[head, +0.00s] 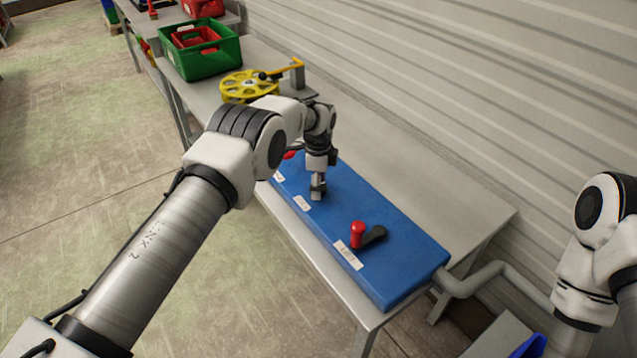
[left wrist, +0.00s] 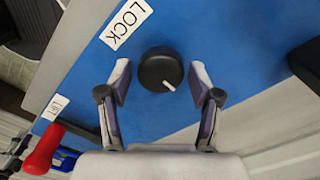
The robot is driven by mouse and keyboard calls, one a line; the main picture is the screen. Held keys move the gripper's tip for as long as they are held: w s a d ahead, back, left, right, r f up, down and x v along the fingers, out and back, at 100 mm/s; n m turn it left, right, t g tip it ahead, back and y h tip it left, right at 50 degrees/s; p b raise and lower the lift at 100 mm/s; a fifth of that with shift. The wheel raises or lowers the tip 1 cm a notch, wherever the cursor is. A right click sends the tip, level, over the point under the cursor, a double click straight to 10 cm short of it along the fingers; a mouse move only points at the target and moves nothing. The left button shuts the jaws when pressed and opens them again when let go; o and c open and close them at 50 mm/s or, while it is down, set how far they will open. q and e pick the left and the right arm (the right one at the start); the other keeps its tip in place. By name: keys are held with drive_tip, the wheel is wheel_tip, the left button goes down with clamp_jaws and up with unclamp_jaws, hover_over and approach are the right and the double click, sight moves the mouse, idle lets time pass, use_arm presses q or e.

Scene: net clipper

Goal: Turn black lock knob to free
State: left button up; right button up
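The black lock knob (left wrist: 160,70) is round with a white pointer line and sits on the blue panel (left wrist: 225,35) next to a white LOCK label (left wrist: 126,23). My left gripper (left wrist: 160,78) is open, with one finger on each side of the knob in the left wrist view. Whether the fingers touch it I cannot tell. In the head view my left gripper (head: 318,192) points down over the middle of the panel (head: 395,235) and hides the knob. My right arm shows at the right edge of the head view, its gripper out of sight.
A red-topped lever (head: 357,235) with a black arm stands on the panel's near end. It is near another label (head: 347,255). A yellow reel (head: 247,86) and a green crate (head: 200,58) stand farther back. The grey table (head: 440,190) is clear along the wall.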

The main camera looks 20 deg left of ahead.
use_arm(q)
drive_tip(key=shift+s+r, duration=0.15)
drive_tip(key=c, duration=0.6)
drive_tip(key=shift+f, duration=0.2)
drive_tip(key=shift+f, duration=0.1)
drive_tip(key=shift+c, duration=0.2)
